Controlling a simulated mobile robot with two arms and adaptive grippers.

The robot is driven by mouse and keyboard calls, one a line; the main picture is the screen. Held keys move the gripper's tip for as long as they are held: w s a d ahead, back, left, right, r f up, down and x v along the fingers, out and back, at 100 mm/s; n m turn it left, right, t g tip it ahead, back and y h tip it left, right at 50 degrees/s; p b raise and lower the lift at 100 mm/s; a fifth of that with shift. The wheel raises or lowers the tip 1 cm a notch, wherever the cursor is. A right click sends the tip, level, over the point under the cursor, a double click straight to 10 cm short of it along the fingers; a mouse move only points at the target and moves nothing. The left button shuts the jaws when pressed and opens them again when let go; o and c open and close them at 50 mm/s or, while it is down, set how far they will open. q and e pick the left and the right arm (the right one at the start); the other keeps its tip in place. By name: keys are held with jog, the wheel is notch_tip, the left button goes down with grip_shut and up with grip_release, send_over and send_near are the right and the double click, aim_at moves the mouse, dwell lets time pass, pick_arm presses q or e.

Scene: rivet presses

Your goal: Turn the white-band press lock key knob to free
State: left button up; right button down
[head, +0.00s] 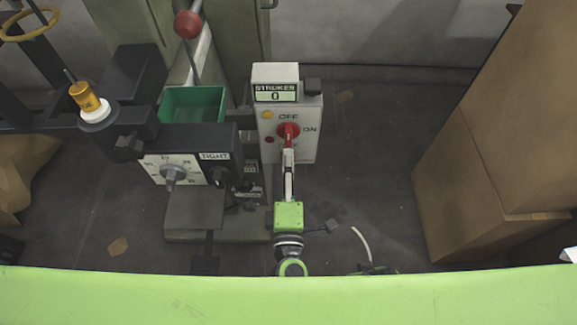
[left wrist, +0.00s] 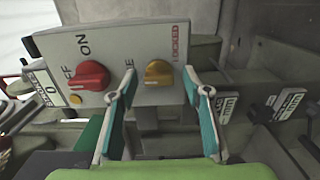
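The grey control box (head: 305,150) of the press carries a counter reading 0 and a red OFF/ON knob (head: 288,130). In the left wrist view the red knob (left wrist: 88,75) is left of a yellow key knob (left wrist: 158,73). The word LOCKED is right of the key knob; a partly hidden label ending in E is left of it. I cannot tell which way the key knob points. My left gripper (head: 289,158) is in front of the box's lower part. In the left wrist view its fingers (left wrist: 162,88) are spread on either side of the key knob; contact is unclear. The right gripper is not in view.
Left of the box are a white ring (head: 98,116) under an amber part, a dial plate (head: 155,168) marked TIGHT, and a green bin (head: 194,101). A red ball-ended lever (head: 188,24) rises behind. Cardboard boxes (head: 480,160) stand right. Floor between is mostly clear.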

pick_arm(q)
jog(key=s, duration=1.2)
jog(key=shift+w, duration=0.1)
